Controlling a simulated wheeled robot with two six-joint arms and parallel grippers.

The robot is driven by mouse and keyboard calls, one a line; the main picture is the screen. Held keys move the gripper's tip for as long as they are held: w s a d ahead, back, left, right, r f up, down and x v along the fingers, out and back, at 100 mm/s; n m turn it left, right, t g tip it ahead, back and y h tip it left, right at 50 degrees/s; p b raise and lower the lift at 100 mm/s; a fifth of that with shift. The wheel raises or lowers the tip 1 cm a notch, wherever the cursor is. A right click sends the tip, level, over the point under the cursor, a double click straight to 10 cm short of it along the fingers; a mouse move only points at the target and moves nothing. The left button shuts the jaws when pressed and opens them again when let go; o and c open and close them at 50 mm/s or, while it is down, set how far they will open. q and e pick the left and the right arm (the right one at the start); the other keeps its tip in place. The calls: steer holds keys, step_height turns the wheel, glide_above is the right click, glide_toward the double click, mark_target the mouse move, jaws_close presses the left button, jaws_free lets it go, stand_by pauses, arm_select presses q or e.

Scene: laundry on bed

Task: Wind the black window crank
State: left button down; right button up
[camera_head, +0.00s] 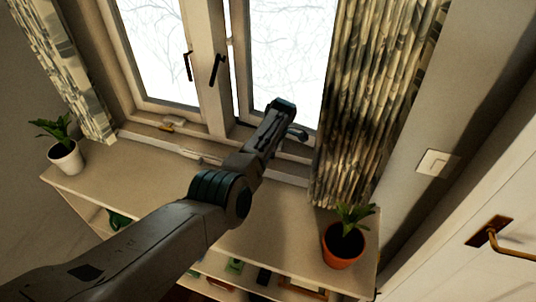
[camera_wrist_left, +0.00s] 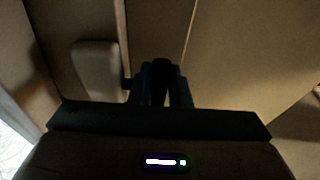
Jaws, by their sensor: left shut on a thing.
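My left gripper (camera_head: 284,108) reaches across the shelf to the foot of the right window pane. In the left wrist view its dark fingers (camera_wrist_left: 161,84) are shut on a dark thing, most likely the knob of the black crank. A small dark part of the crank (camera_wrist_left: 126,84) shows beside the fingers, next to a rounded beige housing (camera_wrist_left: 97,70). In the head view a dark piece (camera_head: 299,133) sticks out just right of the gripper. The arm hides most of the crank, so its angle cannot be told. My right gripper is in neither view.
Two black window handles (camera_head: 188,66) (camera_head: 216,70) sit on the middle frames. A white potted plant (camera_head: 66,158) stands at the shelf's left, an orange potted plant (camera_head: 343,245) at its right. A patterned curtain (camera_head: 378,90) hangs close right of the gripper.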

arm_select(q)
steer(key=c, duration=1.4)
jaws_free()
steer(key=shift+o, duration=0.2)
steer(key=v, duration=0.6)
steer(key=shift+f+b, duration=0.1)
steer(key=shift+b, duration=0.25)
steer(key=p+v, duration=0.4)
steer(key=p, duration=0.1)
steer(key=shift+r, duration=0.25)
steer(key=shift+r+p, duration=0.15)
steer(key=shift+p, duration=0.7)
steer(key=shift+c, duration=0.4)
